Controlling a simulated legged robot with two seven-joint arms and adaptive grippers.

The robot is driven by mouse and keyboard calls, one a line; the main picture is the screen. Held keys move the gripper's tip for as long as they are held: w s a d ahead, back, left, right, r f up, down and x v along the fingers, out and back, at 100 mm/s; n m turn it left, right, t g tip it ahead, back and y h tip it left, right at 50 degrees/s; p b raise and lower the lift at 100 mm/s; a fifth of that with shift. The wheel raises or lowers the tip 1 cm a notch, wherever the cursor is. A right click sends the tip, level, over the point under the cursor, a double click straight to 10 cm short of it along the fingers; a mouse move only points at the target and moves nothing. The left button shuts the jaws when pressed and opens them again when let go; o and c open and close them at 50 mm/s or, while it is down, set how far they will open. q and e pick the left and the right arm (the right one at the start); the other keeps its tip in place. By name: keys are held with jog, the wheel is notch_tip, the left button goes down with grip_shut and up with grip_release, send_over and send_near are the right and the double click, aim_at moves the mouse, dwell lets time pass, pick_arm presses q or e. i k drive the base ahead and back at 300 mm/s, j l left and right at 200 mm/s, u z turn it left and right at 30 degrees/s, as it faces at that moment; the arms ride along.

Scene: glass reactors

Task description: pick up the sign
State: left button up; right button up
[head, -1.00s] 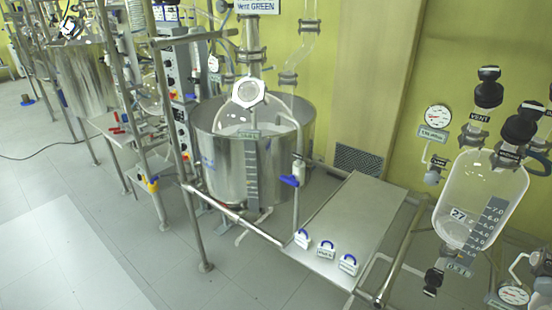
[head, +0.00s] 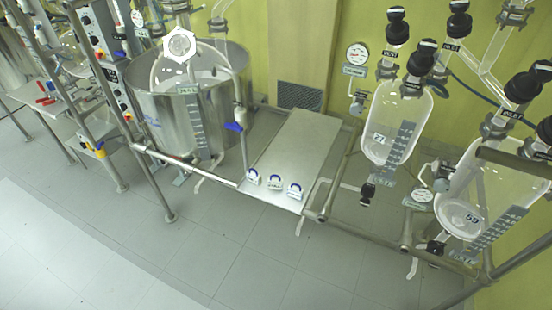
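Three small white signs with blue curved handles stand in a row along the front edge of a metal shelf (head: 298,140). The left sign (head: 253,178) is near the shelf's left front corner. The middle sign (head: 275,186) is beside it. The right sign (head: 296,192) is near the right front corner. Their lettering is too small to read. Neither of my grippers shows in the head view.
A large steel vessel (head: 160,112) stands left of the shelf. Glass reactors (head: 385,130) with black caps hang on a pipe frame at the right, another (head: 480,195) nearer. A metal rail (head: 185,165) runs leftward from the shelf front. The grey floor (head: 260,260) in front is clear.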

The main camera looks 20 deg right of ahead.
aim_at(293, 192)
jog(key=i+j+z, duration=0.1)
jog(key=z, duration=0.3)
jog(key=i+j+z, duration=0.1)
jog(key=z, duration=0.3)
